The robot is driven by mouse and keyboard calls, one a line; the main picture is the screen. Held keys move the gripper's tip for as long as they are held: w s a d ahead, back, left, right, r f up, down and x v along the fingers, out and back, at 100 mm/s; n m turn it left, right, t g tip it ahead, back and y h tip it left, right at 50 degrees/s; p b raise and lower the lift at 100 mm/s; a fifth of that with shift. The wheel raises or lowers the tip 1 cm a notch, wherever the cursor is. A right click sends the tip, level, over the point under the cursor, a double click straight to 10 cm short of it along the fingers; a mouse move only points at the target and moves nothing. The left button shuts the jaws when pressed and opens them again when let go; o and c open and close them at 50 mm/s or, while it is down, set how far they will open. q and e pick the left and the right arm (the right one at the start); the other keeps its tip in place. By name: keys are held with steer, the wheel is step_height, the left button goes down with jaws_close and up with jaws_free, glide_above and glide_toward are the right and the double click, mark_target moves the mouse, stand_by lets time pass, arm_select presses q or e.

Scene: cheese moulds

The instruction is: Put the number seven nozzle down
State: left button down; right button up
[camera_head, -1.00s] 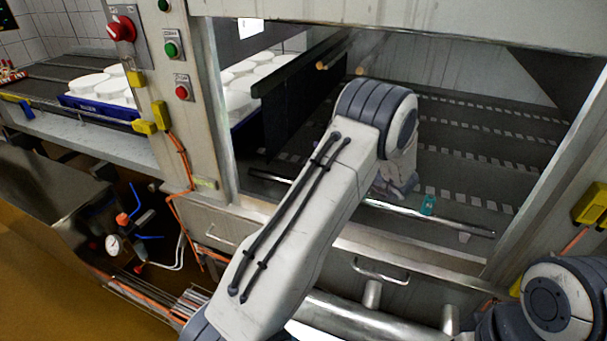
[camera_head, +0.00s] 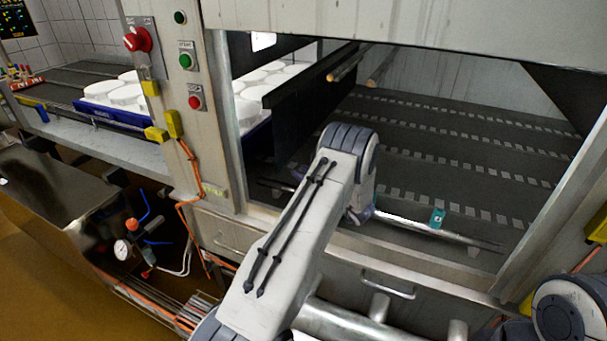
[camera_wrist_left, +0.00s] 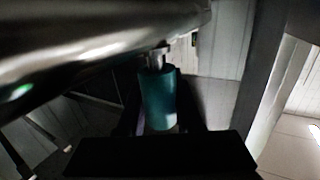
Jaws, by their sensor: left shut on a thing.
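A teal cylinder with a metal tip, apparently the nozzle (camera_wrist_left: 158,98), stands between the dark fingers of my left gripper (camera_wrist_left: 160,128) in the left wrist view. The gripper is shut on it. The tip is close under a shiny metal pipe (camera_wrist_left: 80,50); I cannot tell whether they touch. No number can be read on the nozzle. In the head view my left arm reaches to the front edge of the machine opening, and its own wrist hides the gripper and nozzle. My right gripper is out of view; only part of that arm shows at lower right.
A small teal piece (camera_head: 437,218) is at the metal rail (camera_head: 470,238) along the opening. The dark slotted belt (camera_head: 450,150) behind is bare. White cheese moulds in a blue tray (camera_head: 105,113) stand at left. A button post (camera_head: 190,130) bounds the opening.

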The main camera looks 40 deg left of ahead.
arm_select(q)
steer(key=c, duration=0.5)
jaws_free()
steer(key=shift+c, duration=0.2)
steer(key=v, duration=0.7)
steer(key=shift+d+b, duration=0.3)
steer(key=shift+b, duration=0.05)
steer(key=shift+r, duration=0.1)
